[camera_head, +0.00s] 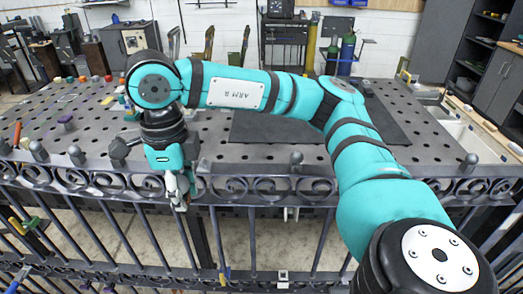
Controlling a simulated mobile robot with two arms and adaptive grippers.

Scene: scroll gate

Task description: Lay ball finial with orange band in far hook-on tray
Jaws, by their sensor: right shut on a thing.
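Dark grey ball finials stand along the top of the scroll gate (100,184), among them one at the left (38,151), one near the middle (296,159) and one at the right (469,160). I cannot make out an orange band on any of them. My right gripper (178,194) points down at the front of the gate's scroll rail, left of centre. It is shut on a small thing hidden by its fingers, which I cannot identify. A pale long tray (462,136) lies at the table's right edge; I cannot tell if it is the far hook-on tray. My left gripper is not in view.
The perforated steel table (255,150) lies behind the gate, with a dark mat (270,127) mostly under my right arm. Small coloured pieces lie at its far left. Upright gate bars fill the front.

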